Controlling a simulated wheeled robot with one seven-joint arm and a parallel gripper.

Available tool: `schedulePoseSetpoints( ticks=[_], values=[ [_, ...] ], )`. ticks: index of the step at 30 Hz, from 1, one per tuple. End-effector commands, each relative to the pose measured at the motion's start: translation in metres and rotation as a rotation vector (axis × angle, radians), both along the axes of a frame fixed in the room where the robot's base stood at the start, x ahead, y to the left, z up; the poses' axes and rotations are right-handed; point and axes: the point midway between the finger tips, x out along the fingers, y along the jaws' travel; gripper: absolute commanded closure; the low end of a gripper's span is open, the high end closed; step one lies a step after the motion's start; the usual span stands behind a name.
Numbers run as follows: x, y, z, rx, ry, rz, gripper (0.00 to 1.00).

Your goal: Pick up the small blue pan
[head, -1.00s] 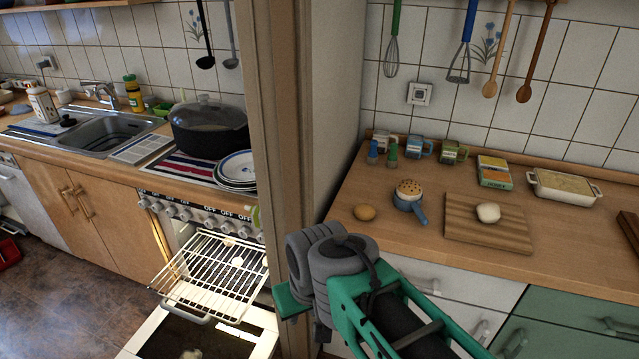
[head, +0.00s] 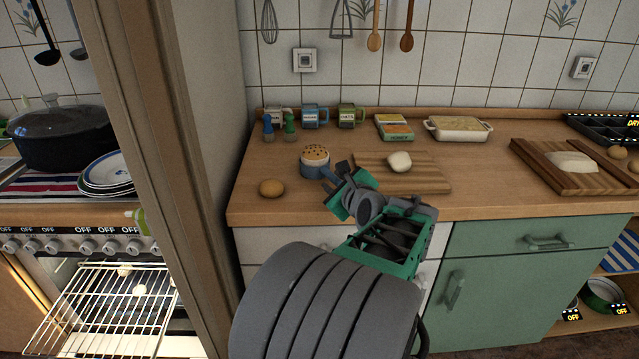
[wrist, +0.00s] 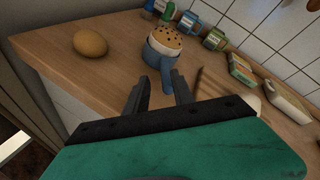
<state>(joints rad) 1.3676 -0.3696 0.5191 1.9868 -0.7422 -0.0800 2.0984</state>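The small blue pan (head: 310,171) stands on the wooden counter with a round, speckled brown-topped bun (head: 315,154) in it. In the wrist view the pan (wrist: 154,57) is just ahead, its blue handle pointing toward me. My gripper (head: 335,178) is at the pan's near right side in the head view and hides most of the handle there. In the wrist view my gripper (wrist: 163,88) is open, its two dark fingers apart. The handle's end shows in the gap, close to the right finger. I cannot tell whether they touch.
An egg (head: 271,188) lies left of the pan. A cutting board (head: 425,178) with a pale dough ball (head: 399,162) is to its right. Blue and green shakers (head: 289,125) and several mugs (head: 315,116) stand behind. A tall panel (head: 165,150) borders the counter's left.

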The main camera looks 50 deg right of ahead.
Motion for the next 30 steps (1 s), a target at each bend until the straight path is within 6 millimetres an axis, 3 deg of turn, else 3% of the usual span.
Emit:
schedulePoseSetpoints(
  ticks=[2,15,22,30],
  values=[
    [0.001,-0.008,-0.002,0.016,-0.024,-0.018,0.7],
    [0.051,-0.047,-0.024,0.016,-0.021,-0.016,0.7],
    [0.053,-0.05,-0.025,0.014,-0.02,-0.019,0.7],
    [0.053,-0.049,-0.025,0.015,-0.02,-0.018,0.91]
  ],
)
